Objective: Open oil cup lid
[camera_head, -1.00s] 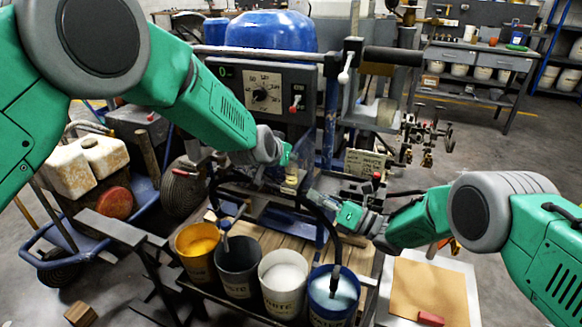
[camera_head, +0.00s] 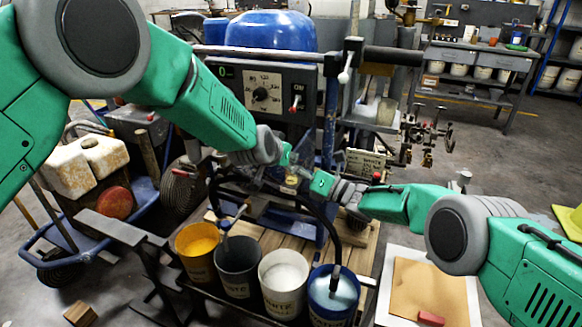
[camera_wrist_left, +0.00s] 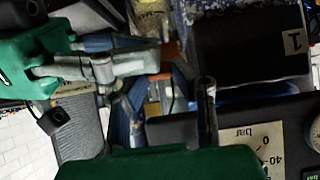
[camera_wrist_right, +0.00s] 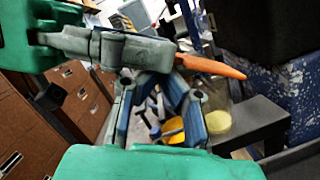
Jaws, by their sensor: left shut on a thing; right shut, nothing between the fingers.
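The oil cup (camera_head: 291,180) is a small clear cup with yellow liquid, near the middle of the machine in the head view. It shows more clearly in the right wrist view (camera_wrist_right: 217,122). My left gripper (camera_head: 291,163) is at the top of the cup, shut on a slim orange piece (camera_wrist_right: 212,66) that slants over it. I cannot tell whether this piece is the lid. My right gripper (camera_head: 313,183) is shut and empty, close to the cup's right side. The grippers partly hide the lid area.
Below stand several buckets, including a yellow one (camera_head: 198,250) and a blue one (camera_head: 333,292). The black control box (camera_head: 262,95) is above and behind the grippers. A dark hose (camera_head: 328,225) bends down to the blue bucket. A cardboard sheet (camera_head: 428,290) lies at lower right.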

